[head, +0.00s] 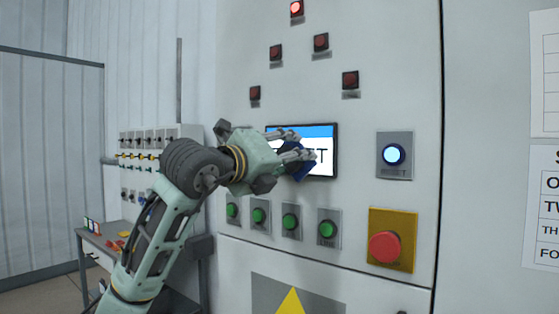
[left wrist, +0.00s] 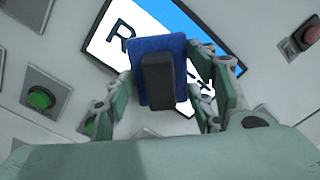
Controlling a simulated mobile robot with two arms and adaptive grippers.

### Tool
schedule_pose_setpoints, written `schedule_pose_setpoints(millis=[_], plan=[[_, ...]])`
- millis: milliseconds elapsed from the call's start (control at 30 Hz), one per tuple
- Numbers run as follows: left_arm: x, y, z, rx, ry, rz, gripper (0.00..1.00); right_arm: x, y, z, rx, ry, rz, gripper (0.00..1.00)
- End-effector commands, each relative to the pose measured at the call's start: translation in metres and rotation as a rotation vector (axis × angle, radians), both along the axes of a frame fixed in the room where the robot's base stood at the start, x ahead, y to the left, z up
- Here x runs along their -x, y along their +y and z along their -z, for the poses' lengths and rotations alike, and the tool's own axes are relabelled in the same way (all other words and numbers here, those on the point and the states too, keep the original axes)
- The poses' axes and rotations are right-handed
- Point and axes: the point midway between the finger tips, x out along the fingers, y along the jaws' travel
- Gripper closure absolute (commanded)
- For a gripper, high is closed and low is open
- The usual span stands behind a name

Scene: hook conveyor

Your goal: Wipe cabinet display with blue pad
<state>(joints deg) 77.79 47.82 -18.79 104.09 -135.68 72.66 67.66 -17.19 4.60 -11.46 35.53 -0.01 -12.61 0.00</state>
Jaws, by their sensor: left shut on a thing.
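The cabinet display (head: 325,155) is a dark-framed screen with a blue band on top and black letters on white. It also shows in the left wrist view (left wrist: 112,33), partly hidden behind the pad. My left gripper (head: 297,156) is in front of the display and shut on the blue pad (head: 300,170). In the left wrist view the blue pad (left wrist: 149,47) with its black handle (left wrist: 159,80) sits between the two fingers (left wrist: 162,100), over the lower middle of the screen. I cannot tell whether the pad touches the screen. My right gripper is not in view.
Green buttons (head: 327,230) line up below the display. A red emergency button (head: 384,247) on a yellow plate and a lit blue button (head: 393,154) are to the right. Red lamps (head: 320,41) are above. A grey table (head: 90,233) stands at the left.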

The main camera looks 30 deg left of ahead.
Motion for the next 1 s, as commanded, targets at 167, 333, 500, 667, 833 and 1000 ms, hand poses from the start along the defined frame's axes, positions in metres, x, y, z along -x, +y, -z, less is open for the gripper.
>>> schedule_pose_setpoints(millis=[167, 333, 500, 667, 833, 1000], plan=[[-0.002, -0.003, 0.000, 0.001, -0.001, -0.002, 0.70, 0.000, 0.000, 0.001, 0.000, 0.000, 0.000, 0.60], [-0.004, 0.003, 0.000, 0.002, 0.000, -0.003, 0.70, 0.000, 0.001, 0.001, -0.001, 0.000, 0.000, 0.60], [-0.006, 0.017, 0.000, 0.003, 0.000, -0.004, 0.70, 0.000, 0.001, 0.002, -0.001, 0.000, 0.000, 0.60], [-0.008, 0.032, 0.001, 0.002, 0.002, -0.004, 0.70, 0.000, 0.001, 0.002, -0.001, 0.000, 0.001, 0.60], [-0.009, 0.038, 0.001, 0.001, 0.001, -0.003, 0.70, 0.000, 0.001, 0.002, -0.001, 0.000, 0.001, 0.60], [-0.009, 0.038, 0.001, 0.001, 0.001, -0.003, 0.70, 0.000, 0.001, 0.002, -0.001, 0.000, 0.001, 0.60]])
